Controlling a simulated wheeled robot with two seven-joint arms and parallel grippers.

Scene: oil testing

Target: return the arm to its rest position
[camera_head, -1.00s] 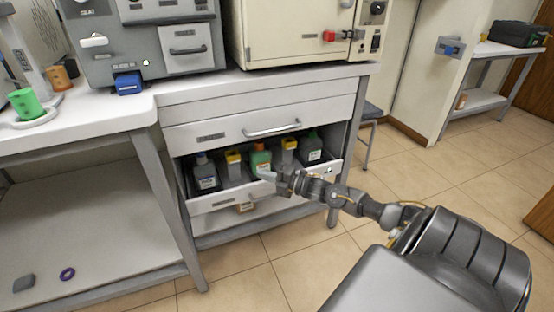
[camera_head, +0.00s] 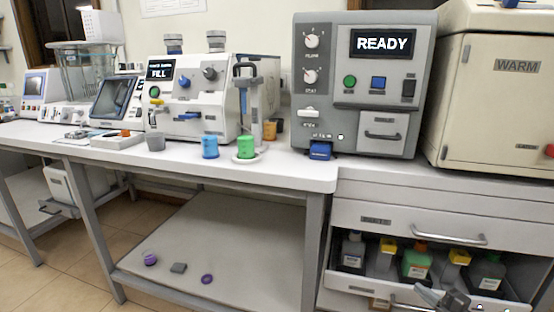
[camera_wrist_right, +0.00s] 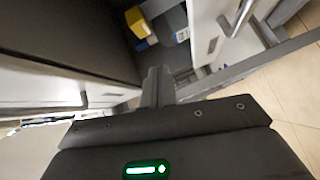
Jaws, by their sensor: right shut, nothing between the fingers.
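My right gripper (camera_head: 426,294) is at the bottom right of the head view, in front of the open drawer and just below a green bottle with an orange cap (camera_head: 416,264). Its fingers are shut with nothing between them. In the right wrist view the shut fingers (camera_wrist_right: 157,84) point toward the dark drawer inside, where a yellow-capped bottle (camera_wrist_right: 138,24) shows. Most of the right arm is below the head view's edge. My left gripper is not in view.
The open drawer (camera_head: 343,283) holds several bottles under a closed drawer (camera_head: 380,222). Above stand a grey READY machine (camera_head: 340,100) and a cream WARM oven (camera_head: 500,110). The white bench (camera_head: 290,172) carries a blue cup (camera_head: 210,147) and a green cup (camera_head: 246,147). Floor is free at right in the wrist view.

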